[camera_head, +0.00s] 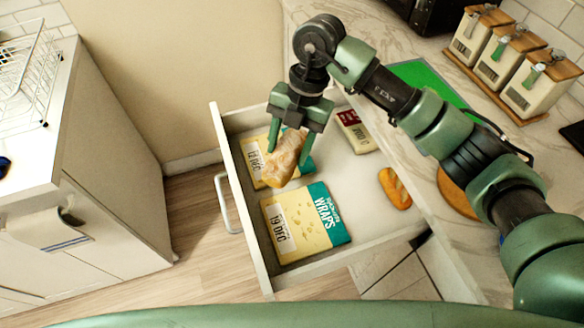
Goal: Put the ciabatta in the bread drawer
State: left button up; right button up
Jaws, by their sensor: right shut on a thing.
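The ciabatta (284,160) is a pale brown, floury loaf held between the fingers of my right gripper (289,150), which is shut on it. The gripper comes down from above with the loaf over the open drawer (354,206), at its far left part. The loaf overlaps a pack of wraps in the picture; I cannot tell whether it touches the pack or the drawer floor. My left gripper is not in view.
The drawer holds a nearer wraps pack (303,222), a farther wraps pack (252,158), a white and dark red package (355,130) and an orange-brown bread roll (394,188). Canisters (533,85) and a green board (428,82) are on the counter. A wire rack (27,80) stands left.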

notch_tip(320, 180, down, 9)
jog(key=shift+r+p, duration=0.1)
jog(key=shift+p, duration=0.25)
jog(key=shift+f+b, duration=0.4)
jog(key=shift+f, duration=0.4)
jog(key=o, duration=1.4)
jog(key=shift+r, duration=0.1)
